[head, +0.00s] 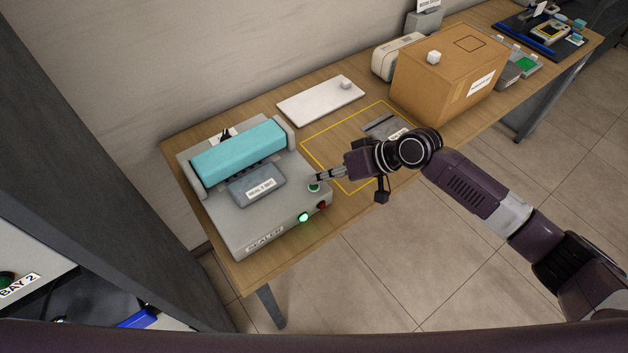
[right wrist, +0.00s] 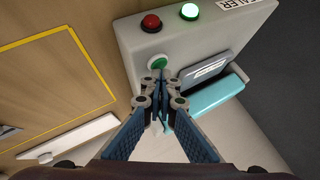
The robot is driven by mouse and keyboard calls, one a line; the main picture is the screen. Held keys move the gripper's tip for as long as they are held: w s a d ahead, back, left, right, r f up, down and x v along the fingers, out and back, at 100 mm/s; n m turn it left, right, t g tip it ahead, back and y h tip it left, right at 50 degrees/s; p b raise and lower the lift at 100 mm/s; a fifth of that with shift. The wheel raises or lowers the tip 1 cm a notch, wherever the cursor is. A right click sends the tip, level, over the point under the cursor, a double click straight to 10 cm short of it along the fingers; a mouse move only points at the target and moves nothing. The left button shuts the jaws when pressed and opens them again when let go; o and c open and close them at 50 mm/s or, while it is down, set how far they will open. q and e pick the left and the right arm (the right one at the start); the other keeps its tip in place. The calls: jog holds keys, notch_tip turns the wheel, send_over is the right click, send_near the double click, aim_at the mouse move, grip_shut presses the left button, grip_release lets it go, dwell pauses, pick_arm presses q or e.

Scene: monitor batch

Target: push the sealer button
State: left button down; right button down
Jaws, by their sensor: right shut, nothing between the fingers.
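The sealer (head: 240,215) is a grey box with a teal bar (head: 238,152) across its back, standing on the left end of the table. A green button (head: 314,187) with a pale ring sits on its right side; it also shows in the right wrist view (right wrist: 157,62). My right gripper (head: 317,179) is shut and empty. Its fingertips are right at the green button, and in the right wrist view they partly overlap its lower edge. I cannot tell whether they touch it. My left gripper is not in view.
A lit green lamp (head: 303,217) and a red button (head: 321,205) are on the sealer's front right. A grey labelled pouch (head: 257,187) lies on the sealer. A yellow outlined area (head: 335,178), a white board (head: 310,103) and a cardboard box (head: 445,85) are to the right.

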jog(key=shift+s+d+f, duration=0.1)
jog(key=shift+s+f, duration=0.25)
jog(key=shift+f, duration=0.15)
jog(key=r+p, duration=0.3)
jog(key=r, duration=0.1)
jog(key=r+p, duration=0.2)
jog(key=shift+w+r+p, duration=0.25)
jog(key=shift+r+p, duration=0.05)
jog(key=shift+p, duration=0.05)
